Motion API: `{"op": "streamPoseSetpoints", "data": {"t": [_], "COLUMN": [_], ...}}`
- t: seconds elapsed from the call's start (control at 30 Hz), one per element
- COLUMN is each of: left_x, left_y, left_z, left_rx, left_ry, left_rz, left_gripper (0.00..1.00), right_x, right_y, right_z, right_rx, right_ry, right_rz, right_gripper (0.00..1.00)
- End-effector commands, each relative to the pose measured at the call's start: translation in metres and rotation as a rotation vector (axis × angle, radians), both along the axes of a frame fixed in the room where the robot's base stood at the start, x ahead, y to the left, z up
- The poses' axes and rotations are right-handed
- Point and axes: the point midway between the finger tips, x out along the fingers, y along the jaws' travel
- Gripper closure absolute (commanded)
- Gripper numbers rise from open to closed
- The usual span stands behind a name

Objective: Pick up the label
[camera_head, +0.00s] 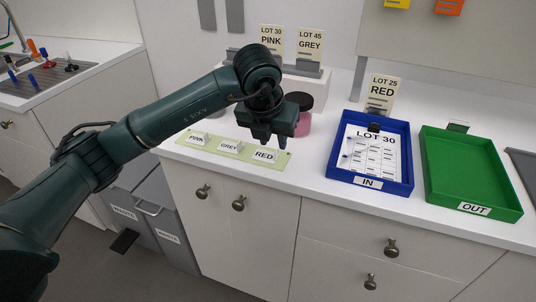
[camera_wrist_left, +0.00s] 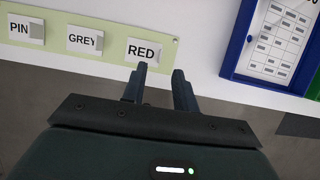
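A pale green strip (camera_head: 248,154) near the counter's front edge bears three white labels: PINK (camera_head: 197,139), GREY (camera_head: 230,146) and RED (camera_head: 265,156). My left gripper (camera_head: 268,140) is above the RED end of the strip. In the left wrist view its two fingers (camera_wrist_left: 160,76) are apart with nothing between them, just below the RED label in the picture. My right gripper is not in view.
A blue IN tray (camera_head: 340,176) holding a LOT 30 sheet (camera_head: 376,152) and a green OUT tray (camera_head: 455,195) stand to the right. A pink jar (camera_head: 303,124) stands behind my gripper. Cards for PINK (camera_head: 271,40), GREY (camera_head: 310,44) and RED (camera_head: 382,92) stand farther back.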

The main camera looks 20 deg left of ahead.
Motion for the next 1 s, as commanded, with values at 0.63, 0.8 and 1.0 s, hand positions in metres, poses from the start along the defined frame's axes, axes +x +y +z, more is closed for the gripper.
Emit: {"op": "streamPoseSetpoints", "data": {"t": [0.63, 0.8, 1.0], "left_x": [0.020, 0.020, 0.020], "left_y": [0.000, 0.000, 0.000], "left_z": [-0.049, -0.049, -0.049], "left_rx": [0.000, 0.000, -0.001], "left_ry": [0.000, 0.001, 0.000], "left_rz": [-0.001, -0.001, -0.001], "left_gripper": [0.71, 0.82, 0.98], "right_x": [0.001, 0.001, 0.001], "right_y": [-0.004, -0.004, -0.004], "right_z": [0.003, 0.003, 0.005], "right_rx": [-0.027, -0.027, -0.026], "right_ry": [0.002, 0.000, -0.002], "right_rz": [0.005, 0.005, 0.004], "right_gripper": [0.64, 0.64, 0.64]}}
